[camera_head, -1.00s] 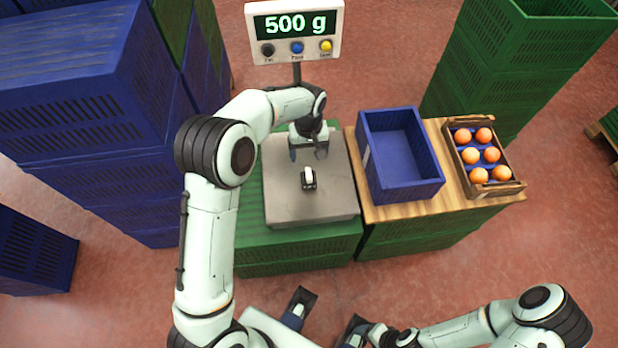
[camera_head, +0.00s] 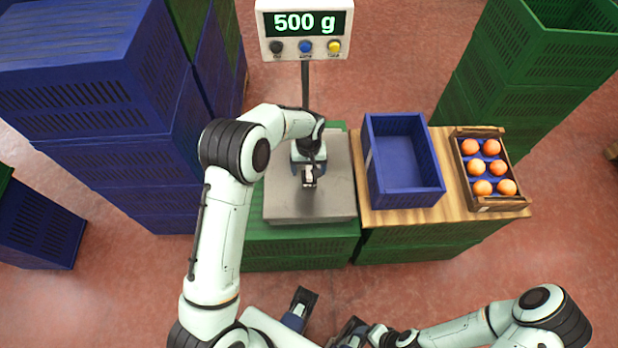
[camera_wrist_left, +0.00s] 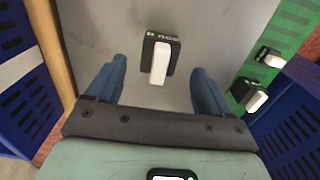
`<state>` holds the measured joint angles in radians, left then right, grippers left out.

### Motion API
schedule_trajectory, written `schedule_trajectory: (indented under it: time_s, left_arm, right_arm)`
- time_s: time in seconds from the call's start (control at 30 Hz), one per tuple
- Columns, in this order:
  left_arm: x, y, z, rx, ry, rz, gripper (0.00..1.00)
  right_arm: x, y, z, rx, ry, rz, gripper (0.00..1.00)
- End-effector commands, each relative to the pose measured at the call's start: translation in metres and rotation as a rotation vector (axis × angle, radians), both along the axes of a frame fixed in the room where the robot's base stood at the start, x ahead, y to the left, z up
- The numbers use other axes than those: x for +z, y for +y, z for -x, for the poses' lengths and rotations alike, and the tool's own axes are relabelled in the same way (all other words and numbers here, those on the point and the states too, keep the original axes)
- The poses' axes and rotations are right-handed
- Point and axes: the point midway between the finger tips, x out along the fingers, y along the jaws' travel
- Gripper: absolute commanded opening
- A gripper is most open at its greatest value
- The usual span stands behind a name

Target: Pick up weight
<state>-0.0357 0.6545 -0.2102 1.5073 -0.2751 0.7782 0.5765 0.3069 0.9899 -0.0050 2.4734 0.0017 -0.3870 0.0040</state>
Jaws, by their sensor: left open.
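The weight (camera_head: 308,182), a small black block with a white handle-like top, rests on the grey scale plate (camera_head: 290,206). It shows fully in the left wrist view (camera_wrist_left: 160,60), with faint markings on its dark part. My left gripper (camera_head: 308,172) is over the weight in the head view and partly hides it. In the left wrist view my left gripper (camera_wrist_left: 156,72) is open, with one blue finger on each side of the weight and visible gaps between. My right gripper (camera_head: 352,332) is low at the picture's bottom edge, and its jaws are unclear.
The scale display (camera_head: 304,22) reads 500 g. An empty blue crate (camera_head: 443,185) and a wooden box of oranges (camera_head: 512,196) stand right of the scale. Two similar small weights (camera_wrist_left: 269,57) (camera_wrist_left: 251,96) show on green crate surface in the wrist view. Blue crates (camera_head: 100,100) stack at left.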

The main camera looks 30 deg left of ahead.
Motion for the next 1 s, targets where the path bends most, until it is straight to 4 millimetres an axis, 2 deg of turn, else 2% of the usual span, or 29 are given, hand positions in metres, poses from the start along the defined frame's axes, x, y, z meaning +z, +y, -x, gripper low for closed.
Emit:
schedule_trajectory:
  time_s: [0.33,0.63,0.67,0.9,1.0]
  left_arm:
    - [-0.046,-0.001,0.001,0.000,0.002,0.000,0.81]
    - [-0.052,-0.001,0.000,0.000,-0.001,0.001,0.81]
    - [-0.052,-0.001,0.000,0.000,-0.001,0.001,0.78]
    - [-0.051,-0.001,-0.001,0.000,-0.003,0.001,0.00]
    - [-0.051,-0.001,-0.001,0.000,-0.002,0.000,0.00]
  right_arm:
    - [-0.001,0.000,-0.001,-0.001,-0.003,0.000,0.68]
    - [-0.001,0.000,-0.001,-0.001,-0.003,0.000,0.68]
    - [-0.001,0.000,-0.001,-0.001,-0.003,0.000,0.68]
    - [-0.001,0.000,-0.001,-0.001,-0.003,0.000,0.68]
    - [-0.001,0.000,-0.001,-0.001,-0.003,0.000,0.68]
